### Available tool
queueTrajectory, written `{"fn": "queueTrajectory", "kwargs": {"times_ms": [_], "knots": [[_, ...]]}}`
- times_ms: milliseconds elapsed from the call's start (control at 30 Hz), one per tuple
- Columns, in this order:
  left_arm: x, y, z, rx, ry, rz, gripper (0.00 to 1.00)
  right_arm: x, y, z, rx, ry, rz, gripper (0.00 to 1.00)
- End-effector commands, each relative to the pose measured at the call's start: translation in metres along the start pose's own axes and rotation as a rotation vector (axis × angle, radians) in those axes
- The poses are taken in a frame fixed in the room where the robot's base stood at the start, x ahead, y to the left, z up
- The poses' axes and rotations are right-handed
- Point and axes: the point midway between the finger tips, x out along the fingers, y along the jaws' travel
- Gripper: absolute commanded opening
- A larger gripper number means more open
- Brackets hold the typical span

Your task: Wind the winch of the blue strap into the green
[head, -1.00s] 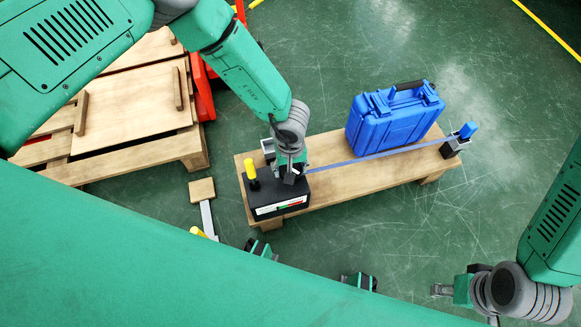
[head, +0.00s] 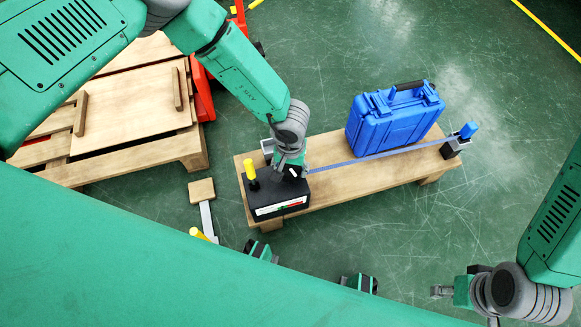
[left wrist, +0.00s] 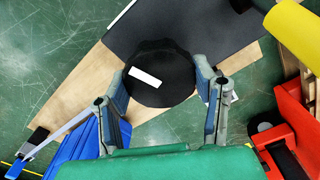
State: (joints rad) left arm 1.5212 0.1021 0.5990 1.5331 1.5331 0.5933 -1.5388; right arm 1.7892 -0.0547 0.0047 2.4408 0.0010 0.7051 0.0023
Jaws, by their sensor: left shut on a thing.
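The black winch box (head: 262,197) sits at the left end of a wooden bench and has a strip with white, red and green (head: 282,208) on its front. I cannot make out a pointer there. The blue strap (head: 380,156) runs straight from the box past a blue case (head: 395,118) to a small post (head: 458,140) at the far end. My left gripper (head: 288,172) is shut on the round black winch knob, which has a white mark (left wrist: 145,77) and sits between the fingers in the left wrist view. My right gripper (head: 458,292) is away at the lower right; its fingers are unclear.
A yellow-topped handle (head: 249,168) stands on the box close to my left gripper. A mallet (head: 201,190) lies on the floor left of the bench. A wooden pallet platform (head: 130,105) and red equipment (head: 203,90) are at upper left. The floor right of the bench is clear.

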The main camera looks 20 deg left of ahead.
Motion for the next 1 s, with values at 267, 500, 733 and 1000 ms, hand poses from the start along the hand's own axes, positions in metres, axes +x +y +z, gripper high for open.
{"fn": "queueTrajectory", "kwargs": {"times_ms": [267, 500, 733, 1000], "knots": [[0.000, 0.001, 0.000, -0.001, 0.001, 0.003, 0.74, 0.000, 0.000, 0.000, 0.000, 0.000, 0.000, 0.40], [-0.001, 0.001, 0.000, -0.001, 0.000, 0.001, 0.74, 0.000, 0.000, 0.000, 0.000, 0.000, 0.000, 0.40], [-0.024, 0.000, -0.002, -0.001, 0.003, 0.001, 0.74, -0.001, 0.000, 0.002, 0.000, 0.003, 0.000, 0.40], [-0.082, 0.001, -0.002, -0.002, 0.002, 0.003, 0.74, -0.001, 0.000, 0.001, 0.000, 0.003, 0.000, 0.40]]}}
